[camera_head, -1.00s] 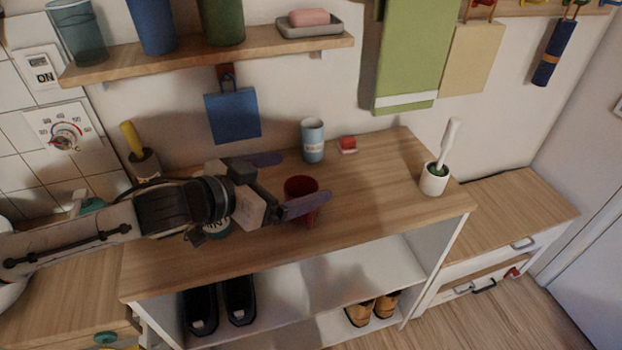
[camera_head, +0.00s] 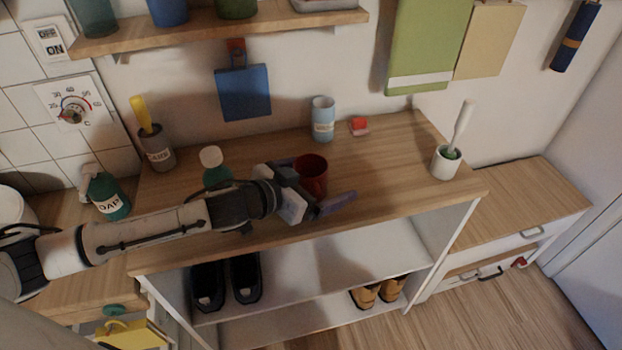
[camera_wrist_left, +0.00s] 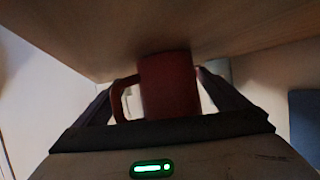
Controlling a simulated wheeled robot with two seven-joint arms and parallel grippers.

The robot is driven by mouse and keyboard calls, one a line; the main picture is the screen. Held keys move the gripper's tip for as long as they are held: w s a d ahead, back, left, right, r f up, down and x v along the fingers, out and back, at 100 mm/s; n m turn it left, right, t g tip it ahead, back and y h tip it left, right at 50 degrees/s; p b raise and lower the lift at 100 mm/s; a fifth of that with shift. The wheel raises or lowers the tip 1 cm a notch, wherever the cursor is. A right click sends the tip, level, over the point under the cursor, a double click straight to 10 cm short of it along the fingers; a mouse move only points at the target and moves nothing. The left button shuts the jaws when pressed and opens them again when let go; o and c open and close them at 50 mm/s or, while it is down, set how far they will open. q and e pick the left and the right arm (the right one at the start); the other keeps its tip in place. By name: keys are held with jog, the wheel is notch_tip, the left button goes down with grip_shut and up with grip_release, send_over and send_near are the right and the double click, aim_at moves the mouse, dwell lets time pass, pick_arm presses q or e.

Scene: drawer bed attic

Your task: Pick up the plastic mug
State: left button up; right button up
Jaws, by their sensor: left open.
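The plastic mug appears to be the dark red mug (camera_head: 311,174), upright on the wooden shelf top. It also shows in the left wrist view (camera_wrist_left: 168,85), with its handle to the left there. My left gripper (camera_head: 322,181) is open, with one finger on the near side of the mug and the other partly hidden behind it. In the left wrist view the mug stands in the gap between the two fingers of the gripper (camera_wrist_left: 168,100). I cannot tell whether either finger touches it. My right gripper is not in view.
A light blue cup (camera_head: 322,119) and a small red block (camera_head: 358,126) stand behind the mug. A white pot with a brush (camera_head: 445,163) is at the right end of the wooden top (camera_head: 400,160). A green bottle (camera_head: 213,168) stands behind my left arm.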

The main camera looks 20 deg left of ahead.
pick_arm(q)
jog(key=shift+w+d+f, duration=0.25)
jog(key=shift+w+d, duration=0.05)
jog(key=shift+w, duration=0.2)
jog(key=c, duration=1.1)
jog(key=shift+r, duration=0.1)
notch_tip(320, 180, up, 10)
jog(key=shift+f+p, duration=0.1)
jog(key=shift+p, duration=0.5)
